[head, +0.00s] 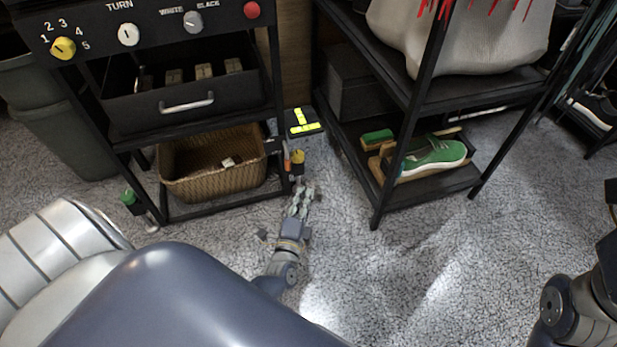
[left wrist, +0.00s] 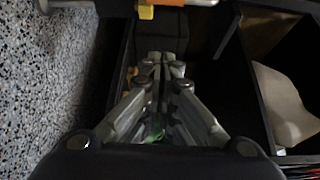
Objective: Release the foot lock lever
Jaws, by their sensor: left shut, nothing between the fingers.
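A yellow-orange piece (head: 298,157), likely the foot lock lever, shows low at the right front leg of the black cart (head: 216,210). My left gripper (head: 304,190) is low over the floor just in front of this piece, shut with nothing held. I cannot tell whether they touch. In the left wrist view the closed fingers (left wrist: 161,62) point up the picture, and a yellow-orange piece (left wrist: 146,11) shows beyond the tips at the top edge. A green-topped foot (head: 130,198) stands at the cart's left front leg. My right gripper is out of view.
The cart holds a drawer (head: 187,104) and a wicker basket (head: 212,172). A black rack (head: 400,207) with a green sneaker (head: 434,156) and brush (head: 377,138) stands close to the right. A yellow-marked black item (head: 303,122) lies behind. Speckled floor in front is clear.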

